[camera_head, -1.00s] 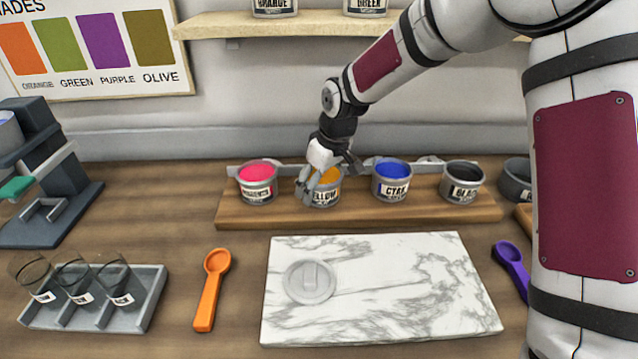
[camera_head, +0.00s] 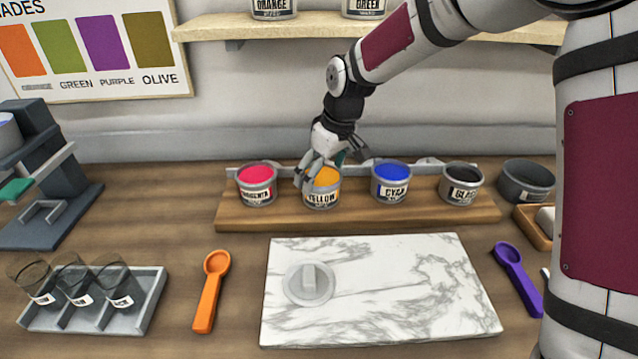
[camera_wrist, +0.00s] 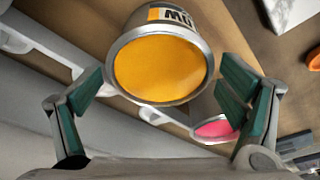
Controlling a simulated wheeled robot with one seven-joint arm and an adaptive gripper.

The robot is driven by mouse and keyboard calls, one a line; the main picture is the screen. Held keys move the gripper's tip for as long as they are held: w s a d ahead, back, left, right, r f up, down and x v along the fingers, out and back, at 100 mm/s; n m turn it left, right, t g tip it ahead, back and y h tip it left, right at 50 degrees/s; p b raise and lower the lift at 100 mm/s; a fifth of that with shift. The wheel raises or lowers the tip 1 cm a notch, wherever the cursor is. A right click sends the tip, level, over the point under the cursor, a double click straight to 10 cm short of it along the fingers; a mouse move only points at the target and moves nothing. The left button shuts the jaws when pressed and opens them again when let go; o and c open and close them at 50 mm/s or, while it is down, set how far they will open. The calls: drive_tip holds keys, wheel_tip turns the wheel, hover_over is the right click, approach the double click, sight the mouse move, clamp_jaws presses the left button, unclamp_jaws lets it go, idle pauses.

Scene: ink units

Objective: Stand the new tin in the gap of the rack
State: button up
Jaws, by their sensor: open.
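The yellow tin (camera_head: 321,190) stands upright in the wooden rack (camera_head: 360,216), between the magenta tin (camera_head: 257,184) and the cyan tin (camera_head: 391,182). The black tin (camera_head: 461,185) is at the rack's right. No empty place shows between these tins. My gripper (camera_head: 322,172) is at the yellow tin's top, behind and left of it. In the wrist view the yellow tin (camera_wrist: 162,62) lies ahead between my gripper's (camera_wrist: 162,92) spread green-padded fingers, with space at both sides of its rim. The magenta tin (camera_wrist: 214,128) shows behind the right finger.
A marble slab (camera_head: 400,290) with a round grey lid (camera_head: 308,284) lies in front of the rack. An orange scoop (camera_head: 211,290) lies left of it, a purple scoop (camera_head: 517,278) right. A dark empty-looking bowl (camera_head: 526,181) stands right of the rack.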

drive_tip(key=s+d+r+m+h, duration=0.2)
drive_tip(key=s+d+r, duration=0.5)
drive_tip(key=s+r, duration=0.45)
drive_tip(key=s+d+r+m+t, duration=0.1)
drive_tip(key=s+d+m, duration=0.2)
drive_tip(key=s, duration=0.8)
drive_tip(key=s+d+m, duration=0.4)
drive_tip(key=s+d, duration=0.2)
drive_tip(key=s, duration=0.6)
drive_tip(key=shift+s+d+r+t, duration=0.15)
drive_tip(key=shift+d+r+t, duration=0.2)
drive_tip(key=shift+r+t, duration=0.05)
drive_tip(key=shift+r+p, duration=0.5)
drive_tip(key=shift+r, duration=0.05)
